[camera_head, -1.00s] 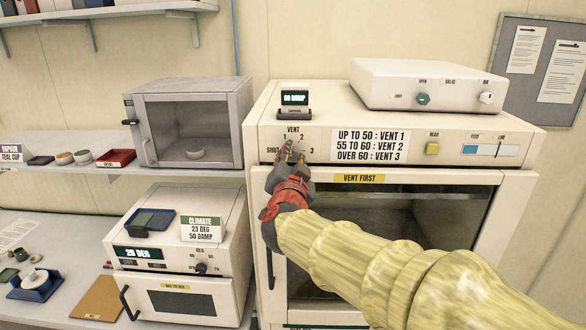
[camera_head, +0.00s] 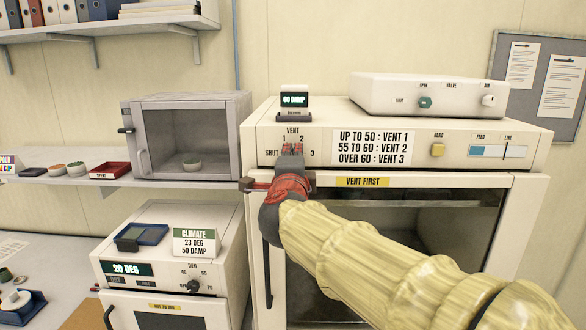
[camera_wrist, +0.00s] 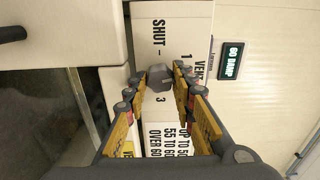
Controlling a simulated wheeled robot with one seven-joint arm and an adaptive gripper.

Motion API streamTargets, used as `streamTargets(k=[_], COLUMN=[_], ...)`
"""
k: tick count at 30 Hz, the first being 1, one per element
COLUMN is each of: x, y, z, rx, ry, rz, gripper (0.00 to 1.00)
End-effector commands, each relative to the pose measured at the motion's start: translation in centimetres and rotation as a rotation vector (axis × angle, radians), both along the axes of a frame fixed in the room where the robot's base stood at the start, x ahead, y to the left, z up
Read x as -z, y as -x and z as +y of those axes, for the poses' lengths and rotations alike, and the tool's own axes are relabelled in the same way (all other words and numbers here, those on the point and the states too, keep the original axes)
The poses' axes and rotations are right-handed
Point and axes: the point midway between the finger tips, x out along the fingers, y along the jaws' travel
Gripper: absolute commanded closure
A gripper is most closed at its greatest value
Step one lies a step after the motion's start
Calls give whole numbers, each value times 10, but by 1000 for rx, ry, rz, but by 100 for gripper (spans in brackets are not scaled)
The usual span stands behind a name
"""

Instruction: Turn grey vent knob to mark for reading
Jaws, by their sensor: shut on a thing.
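The grey vent knob (camera_wrist: 160,78) sits on the cream oven's panel, with marks SHUT, 1, 2 and 3 around it. My gripper (camera_wrist: 164,72) has its fingers on both sides of the knob and is shut on it. In the head view my gripper (camera_head: 291,150) covers the knob, and I cannot tell which mark it points to. The small damp display (camera_wrist: 231,60) seems to read 60 DAMP; it also stands on top of the oven in the head view (camera_head: 294,99). The vent card (camera_head: 371,147) reads up to 50 vent 1, 55 to 60 vent 2, over 60 vent 3.
A yellow READ button (camera_head: 438,150) and a feed slider (camera_head: 491,152) are right of the card. A white valve box (camera_head: 430,96) stands on the oven. A climate card (camera_head: 194,242) reads 23 DEG, 50 DAMP. The oven's door handle (camera_head: 267,262) is below my gripper.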

Motion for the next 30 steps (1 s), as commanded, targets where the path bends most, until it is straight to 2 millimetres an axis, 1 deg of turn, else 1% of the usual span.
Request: streamTargets(k=[1,6,12,29,30], x=[2,2,2,2,2], y=[0,0,0,0,0], z=[0,0,0,0,0], rx=[1,1,1,2,2], ry=[-31,-125,-191,-218,-217], rz=[-2,-4,-5,-5,-5], gripper=[100,100,100,100,73])
